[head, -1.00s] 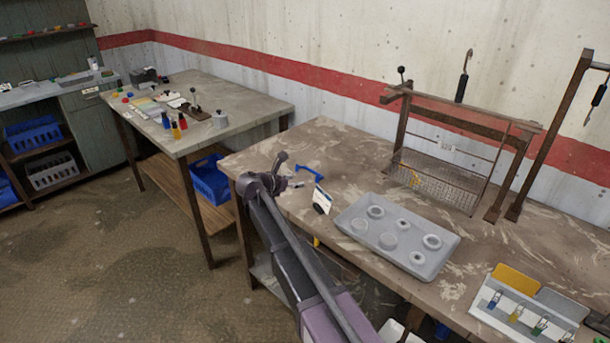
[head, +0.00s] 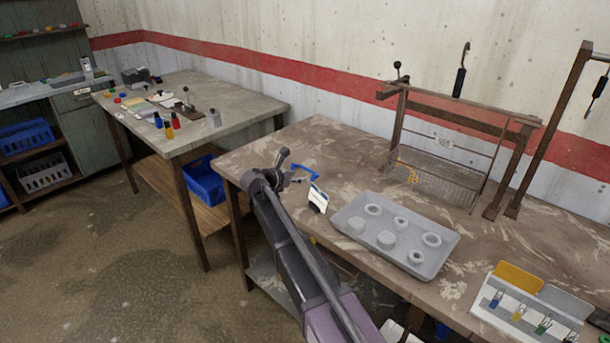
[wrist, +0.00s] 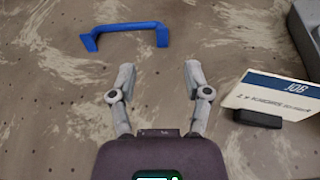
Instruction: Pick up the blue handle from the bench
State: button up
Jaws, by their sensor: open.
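The blue handle (head: 306,172) lies on the brown bench (head: 340,150), just beyond the end of my arm. In the wrist view the blue handle (wrist: 124,29) is a bar with bent ends, lying at the top of the picture. My gripper (wrist: 158,78) is open and empty, its two fingers pointing toward the handle and apart from it. The handle is ahead of the fingertips and a little to the left. In the head view my gripper (head: 290,180) is small and partly hidden by my own arm.
A white job card in a dark stand (wrist: 272,98) stands to the right of my gripper; it also shows in the head view (head: 318,197). A grey tray (head: 345,222) with several round parts lies further right. Bench left of the handle looks clear.

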aim_at(313, 175)
jog(key=shift+b+x, duration=0.55)
jog(key=shift+x, duration=1.5)
jog(key=shift+b+x, duration=0.95)
jog(key=shift+x, duration=1.65)
jog(key=shift+s+d, duration=0.1)
grip_shut()
